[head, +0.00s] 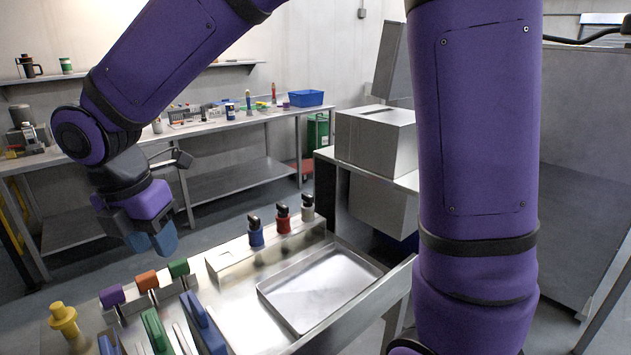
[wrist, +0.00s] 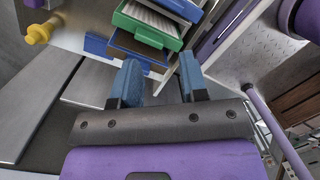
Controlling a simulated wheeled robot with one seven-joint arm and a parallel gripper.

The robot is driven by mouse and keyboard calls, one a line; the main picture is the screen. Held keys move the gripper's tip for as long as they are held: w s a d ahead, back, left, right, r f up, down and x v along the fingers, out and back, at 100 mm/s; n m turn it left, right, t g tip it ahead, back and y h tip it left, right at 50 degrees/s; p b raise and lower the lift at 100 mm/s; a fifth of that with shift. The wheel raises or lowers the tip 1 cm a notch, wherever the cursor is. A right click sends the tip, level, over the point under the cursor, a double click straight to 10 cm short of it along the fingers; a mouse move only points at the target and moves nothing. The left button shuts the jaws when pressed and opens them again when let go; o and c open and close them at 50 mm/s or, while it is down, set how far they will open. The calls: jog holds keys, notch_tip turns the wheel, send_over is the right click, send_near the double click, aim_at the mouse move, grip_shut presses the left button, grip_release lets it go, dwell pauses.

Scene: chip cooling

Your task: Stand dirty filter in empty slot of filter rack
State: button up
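My gripper (head: 152,242) hangs at the left, above the floor beside the bench. In the wrist view its two blue fingers (wrist: 159,70) stand apart with nothing held between them. The filter rack, with thin metal dividers (head: 182,339), is cut off at the bottom of the head view. It holds a green filter (head: 157,332) and blue filters (head: 204,325). In the wrist view a blue-framed filter with a brown face (wrist: 138,47), perhaps the dirty one, lies just beyond the fingertips, beside a green filter with white pleats (wrist: 146,23). I cannot tell which slot is empty.
A shallow metal tray (head: 320,290) lies on the bench right of the rack. Purple, orange and green handles and a yellow knob (head: 63,318) rise at the left. A grey box (head: 375,135) stands behind.

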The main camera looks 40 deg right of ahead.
jog(key=s+d+r+m+t, duration=0.2)
jog(key=s+d+r+m, duration=0.2)
jog(key=s+d+m, duration=0.4)
jog(key=s+d+r+m+t+y, duration=0.1)
jog(key=s+d+r+m+t, duration=0.2)
jog(key=s+d+m, duration=0.5)
jog(key=d+r+m, duration=0.1)
jog(key=d+m, duration=0.6)
jog(key=m, duration=0.3)
jog(key=shift+d+r+y, duration=0.15)
jog(key=shift+r+y, duration=0.15)
